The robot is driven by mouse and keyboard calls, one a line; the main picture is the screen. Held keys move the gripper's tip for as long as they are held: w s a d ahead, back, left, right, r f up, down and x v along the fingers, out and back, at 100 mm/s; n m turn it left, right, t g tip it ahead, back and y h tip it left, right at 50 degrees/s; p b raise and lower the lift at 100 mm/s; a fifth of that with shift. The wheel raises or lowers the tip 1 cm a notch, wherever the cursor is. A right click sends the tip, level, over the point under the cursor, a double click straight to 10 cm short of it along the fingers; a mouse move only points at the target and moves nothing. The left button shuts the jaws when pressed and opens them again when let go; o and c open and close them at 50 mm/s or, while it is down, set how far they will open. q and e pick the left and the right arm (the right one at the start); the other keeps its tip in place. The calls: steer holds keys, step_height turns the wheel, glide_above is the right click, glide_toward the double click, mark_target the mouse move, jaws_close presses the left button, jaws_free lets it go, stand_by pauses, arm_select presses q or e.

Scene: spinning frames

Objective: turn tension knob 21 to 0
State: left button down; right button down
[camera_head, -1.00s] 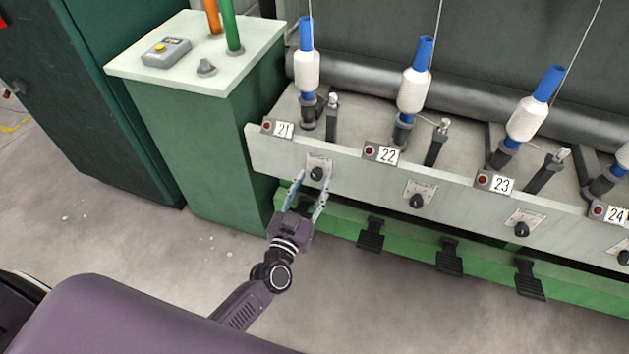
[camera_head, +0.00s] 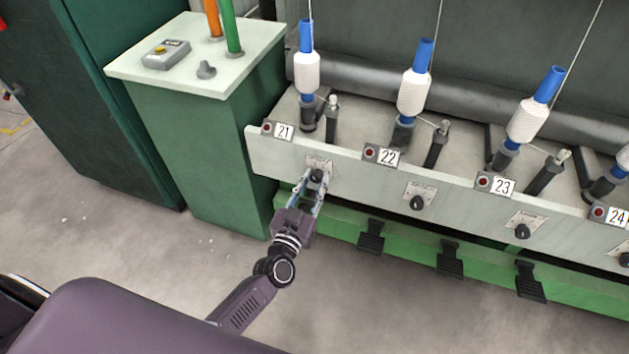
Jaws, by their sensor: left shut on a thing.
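Tension knob 21 (camera_head: 316,175) is a small black knob on a pale scale plate (camera_head: 320,163), set in the light front rail below the label 21 (camera_head: 285,131). My left gripper (camera_head: 312,182) reaches it from below and in front, with its fingers closed around the knob's sides. The fingers partly cover the knob and the lower part of its plate, so its pointer setting cannot be read. My right gripper is not in view.
Similar knobs for 22 (camera_head: 417,202) and 23 (camera_head: 522,231) sit along the rail to the right. Black pedals (camera_head: 371,237) stick out of the green base below. A green cabinet (camera_head: 205,150) stands left of the rail. The floor in front is clear.

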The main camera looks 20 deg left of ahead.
arm_select(q)
steer(key=shift+n, duration=0.3)
steer(key=n, duration=0.6)
steer(key=shift+n, duration=1.6)
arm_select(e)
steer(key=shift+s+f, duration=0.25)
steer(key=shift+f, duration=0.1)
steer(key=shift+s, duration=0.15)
arm_select(q)
steer(key=c, duration=1.6)
jaws_free()
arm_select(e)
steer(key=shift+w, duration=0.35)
